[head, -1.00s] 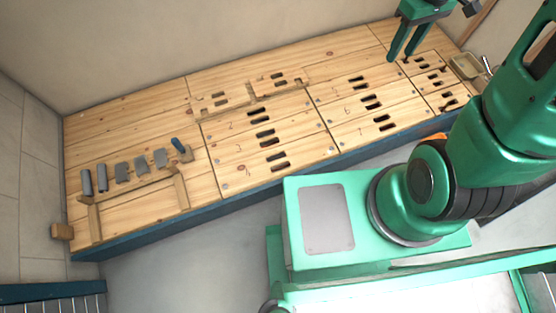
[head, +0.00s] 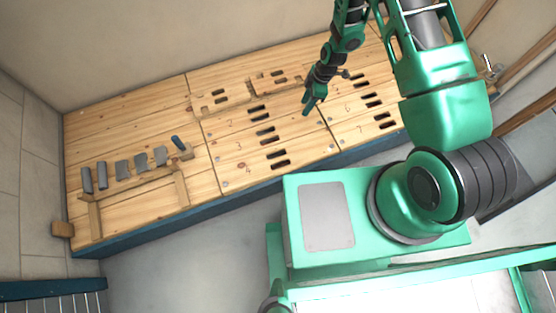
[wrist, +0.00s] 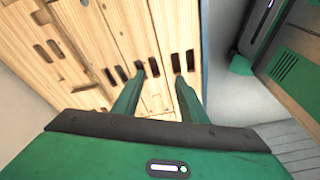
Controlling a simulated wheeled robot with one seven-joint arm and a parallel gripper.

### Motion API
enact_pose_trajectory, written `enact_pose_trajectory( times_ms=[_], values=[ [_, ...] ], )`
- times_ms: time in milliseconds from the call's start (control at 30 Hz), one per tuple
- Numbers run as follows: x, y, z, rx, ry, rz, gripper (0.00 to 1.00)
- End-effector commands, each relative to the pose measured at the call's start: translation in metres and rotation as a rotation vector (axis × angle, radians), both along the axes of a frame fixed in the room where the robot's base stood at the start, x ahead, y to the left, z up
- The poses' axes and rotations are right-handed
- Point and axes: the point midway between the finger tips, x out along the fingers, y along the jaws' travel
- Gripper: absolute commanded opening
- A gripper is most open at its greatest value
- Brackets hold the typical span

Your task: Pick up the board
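No single loose board stands out clearly. The pale wooden bench top is made of panels with paired dark slots, and one slotted panel (head: 240,138) with handwritten numbers lies near the middle. A raised wooden piece with slots (head: 251,86) sits at the back of it; I cannot tell whether either is the task's board. My gripper (head: 310,104) is over the bench between the middle and right panels, fingers pointing down. In the wrist view my gripper (wrist: 159,97) has its two green fingers spread, with nothing seen between them but wood and slots.
A wooden rack (head: 135,185) with several grey-bladed tools and a blue-handled one stands on the bench's left. A small wooden block (head: 62,229) juts from the left end. The back wall (head: 150,45) runs close behind the bench. Open floor (head: 180,265) lies in front.

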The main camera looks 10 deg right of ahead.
Motion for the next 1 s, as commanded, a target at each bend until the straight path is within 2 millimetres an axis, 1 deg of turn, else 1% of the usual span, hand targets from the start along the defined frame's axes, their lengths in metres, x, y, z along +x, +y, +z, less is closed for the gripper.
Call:
enact_pose_trajectory(
  times_ms=[33, 67, 100, 167, 200, 300, 400, 500, 600, 667, 900, 1000],
  values=[
    [-0.01, 0.01, -0.025, 0.014, 0.004, 0.046, 0.39],
    [-0.015, 0.016, -0.037, 0.025, -0.001, 0.073, 0.39],
    [-0.022, 0.024, -0.054, 0.039, -0.006, 0.109, 0.39],
    [-0.033, 0.034, -0.077, 0.061, -0.014, 0.162, 0.39],
    [-0.041, 0.041, -0.093, 0.074, -0.019, 0.194, 0.39],
    [-0.06, 0.054, -0.124, 0.104, -0.033, 0.262, 0.39],
    [-0.076, 0.063, -0.148, 0.127, -0.043, 0.313, 0.39],
    [-0.087, 0.069, -0.163, 0.143, -0.051, 0.345, 0.39],
    [-0.093, 0.073, -0.172, 0.15, -0.056, 0.361, 0.39],
    [-0.095, 0.075, -0.178, 0.152, -0.057, 0.364, 0.39],
    [-0.098, 0.088, -0.21, 0.152, -0.057, 0.365, 0.39],
    [-0.099, 0.091, -0.219, 0.151, -0.057, 0.365, 0.39]
  ],
)
